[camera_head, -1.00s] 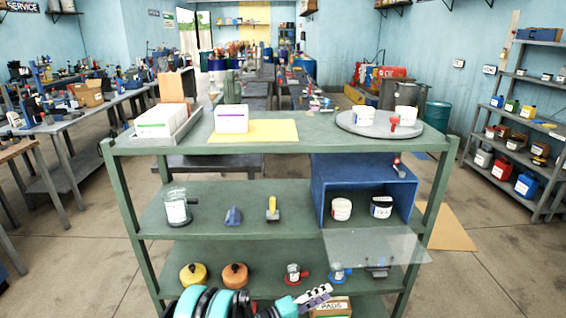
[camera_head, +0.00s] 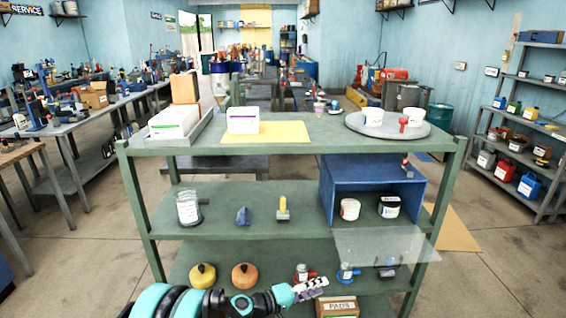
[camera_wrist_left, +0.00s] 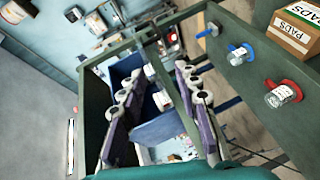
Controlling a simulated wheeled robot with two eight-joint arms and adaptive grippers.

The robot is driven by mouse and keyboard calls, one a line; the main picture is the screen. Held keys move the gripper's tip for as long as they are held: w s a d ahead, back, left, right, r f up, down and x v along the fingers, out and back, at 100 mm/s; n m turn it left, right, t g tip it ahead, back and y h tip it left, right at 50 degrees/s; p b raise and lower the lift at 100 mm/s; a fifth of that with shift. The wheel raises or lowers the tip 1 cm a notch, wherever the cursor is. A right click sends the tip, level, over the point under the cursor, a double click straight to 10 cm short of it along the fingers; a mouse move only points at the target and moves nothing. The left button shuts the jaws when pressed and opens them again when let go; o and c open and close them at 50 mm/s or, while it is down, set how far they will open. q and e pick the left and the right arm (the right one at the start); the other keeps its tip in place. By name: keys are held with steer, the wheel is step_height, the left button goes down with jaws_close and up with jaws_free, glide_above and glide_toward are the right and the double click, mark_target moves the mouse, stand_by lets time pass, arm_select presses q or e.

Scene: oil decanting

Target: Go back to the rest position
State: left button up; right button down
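My left gripper (camera_head: 311,288) is in front of the lower part of the green shelf unit (camera_head: 250,147). In the left wrist view its two purple-grey fingers (camera_wrist_left: 155,88) stand wide apart with nothing held between them. Beyond them appear the blue bin (camera_wrist_left: 165,127) and shelf parts, seen tilted. My left arm reaches in from the bottom, low in the head view. My right gripper is not in view.
A box marked PADS (camera_head: 338,307) is just below my left gripper. A red-handled jar (camera_head: 303,272) and a blue-handled jar (camera_head: 347,272) are close behind it. A clear panel (camera_head: 387,245) juts from the shelf. Open floor (camera_head: 490,270) lies at right.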

arm_select(q)
steer(key=s+a+r+m+y, duration=0.2)
steer(key=s+a+r+y, duration=0.45)
steer(key=s+a, duration=0.35)
steer(key=s+a+m+y, duration=0.1)
steer(key=s+a+y, duration=0.6)
steer(key=s+a, duration=0.9)
steer(key=shift+s+a+r, duration=0.2)
steer(key=shift+s+a, duration=0.05)
steer(key=shift+a, duration=0.75)
steer(key=shift+y, duration=0.25)
